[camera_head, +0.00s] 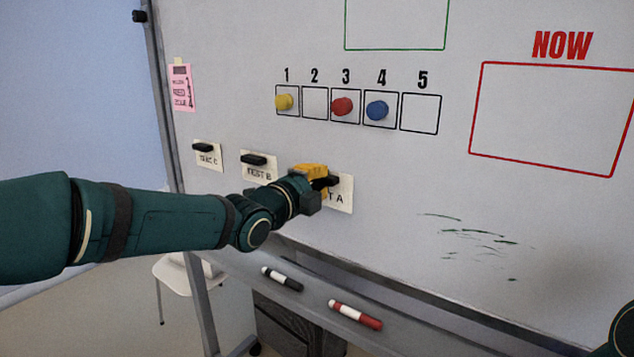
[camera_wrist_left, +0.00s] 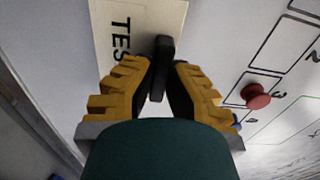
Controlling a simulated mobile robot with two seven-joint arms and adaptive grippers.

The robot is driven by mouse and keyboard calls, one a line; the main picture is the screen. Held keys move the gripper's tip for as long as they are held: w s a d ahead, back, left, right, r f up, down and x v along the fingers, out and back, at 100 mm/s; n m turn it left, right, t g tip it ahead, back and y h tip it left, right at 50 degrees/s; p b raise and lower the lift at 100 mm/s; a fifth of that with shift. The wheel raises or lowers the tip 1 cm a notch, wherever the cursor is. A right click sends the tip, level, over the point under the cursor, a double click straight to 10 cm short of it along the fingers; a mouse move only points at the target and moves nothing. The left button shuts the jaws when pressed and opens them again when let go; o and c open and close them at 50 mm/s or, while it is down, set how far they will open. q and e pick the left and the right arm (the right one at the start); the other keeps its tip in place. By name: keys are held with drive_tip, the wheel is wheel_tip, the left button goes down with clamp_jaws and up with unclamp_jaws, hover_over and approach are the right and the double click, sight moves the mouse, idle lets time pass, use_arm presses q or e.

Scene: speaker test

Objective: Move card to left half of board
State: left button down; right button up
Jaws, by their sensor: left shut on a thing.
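The whiteboard (camera_head: 395,225) fills most of the head view. A cream card (camera_head: 343,197) ending in the letter A is on the board, partly hidden behind my left gripper (camera_head: 323,178). In the left wrist view the card (camera_wrist_left: 112,60) shows the letters TES, and its black magnet handle (camera_wrist_left: 163,50) stands between my fingers. My left gripper (camera_wrist_left: 162,72) is shut on that handle, and the card looks flat on or very close to the board. Two similar cards with black handles, one marked C (camera_head: 208,158) and one marked B (camera_head: 258,168), are to the left.
Numbered boxes hold a yellow magnet (camera_head: 284,102), a red magnet (camera_head: 343,106) and a blue magnet (camera_head: 377,110). A pink note (camera_head: 181,90) is near the left edge. A red frame (camera_head: 550,120) marked NOW is at right. A black marker (camera_head: 282,279) and red marker (camera_head: 355,314) lie on the tray below.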

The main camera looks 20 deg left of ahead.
use_arm(q)
drive_tip(key=shift+w+d, duration=0.15)
drive_tip(key=shift+w, duration=0.35)
idle(0.4)
drive_tip(key=c, duration=0.5)
unclamp_jaws()
drive_tip(key=shift+c, duration=0.2)
drive_tip(key=shift+b+v, duration=0.7)
drive_tip(key=shift+v, duration=2.8)
